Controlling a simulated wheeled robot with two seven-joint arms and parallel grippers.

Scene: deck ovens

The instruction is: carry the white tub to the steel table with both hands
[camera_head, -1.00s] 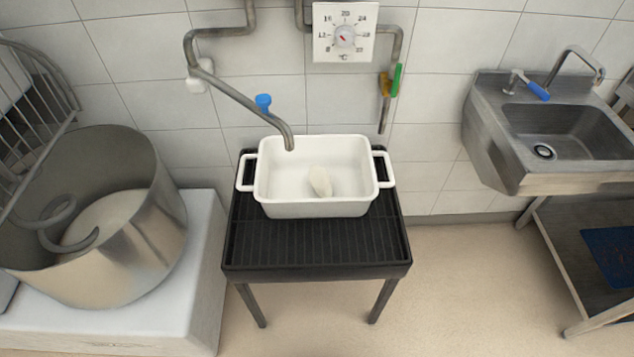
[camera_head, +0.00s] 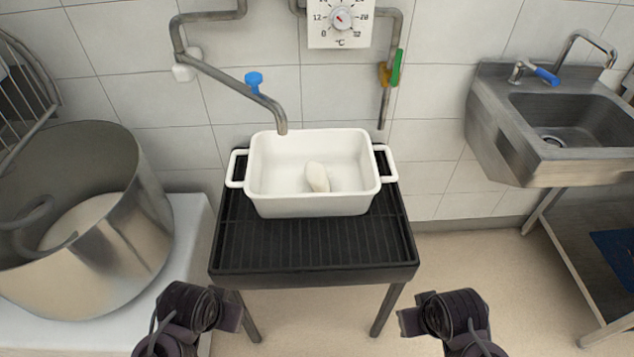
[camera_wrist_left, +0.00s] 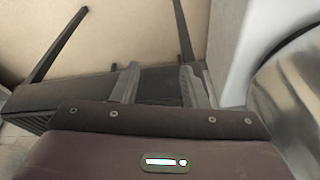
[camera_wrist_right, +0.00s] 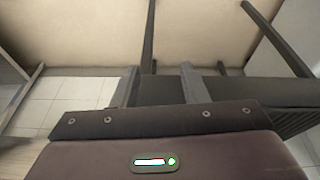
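The white tub (camera_head: 312,204) stands upright on a black slatted stand (camera_head: 315,252) under a swing tap. It has a loop handle on each side, and a pale lump (camera_head: 317,177) lies inside it. A table with a metal frame (camera_head: 574,268) stands at the right, partly cut off; I cannot tell whether it is the steel table. My left gripper (camera_head: 236,316) is low in front of the stand's left side, and my right gripper (camera_head: 406,321) is in front of its right side. Both are apart from the tub. The wrist views show spread, empty fingers on the left (camera_wrist_left: 157,85) and right (camera_wrist_right: 160,86).
A large steel mixing bowl (camera_head: 130,235) stands on a white base at the left. A steel sink (camera_head: 540,170) hangs on the wall at the right. The tap pipe (camera_head: 235,88) reaches over the tub's back edge. Floor between stand and right table is clear.

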